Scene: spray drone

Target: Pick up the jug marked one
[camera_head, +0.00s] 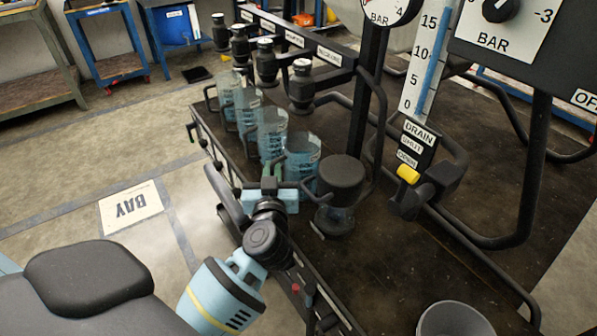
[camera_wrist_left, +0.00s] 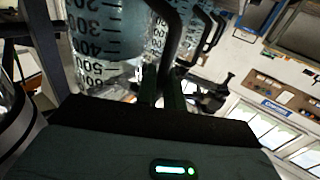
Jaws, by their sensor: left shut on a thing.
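Clear graduated jugs with blue-tinted contents stand in a row along the dark bench: the nearest jug (camera_head: 303,158), a second jug (camera_head: 272,135), and more behind, including the far jug (camera_head: 230,90). No number one is readable on any of them. My left gripper (camera_head: 271,174) is at the left side of the nearest jug, shut on its black handle. In the left wrist view, the graduated jug (camera_wrist_left: 105,40) is close at upper left, with its dark handle running down between the fingers of the left gripper (camera_wrist_left: 162,88). My right gripper is not in view.
Black dispensing heads (camera_head: 301,85) hang from a rail above the jugs. A round black-capped fixture (camera_head: 341,180) stands close right of the nearest jug. A drain valve with a yellow handle (camera_head: 408,174) and black pipes are further right. The floor at left is open.

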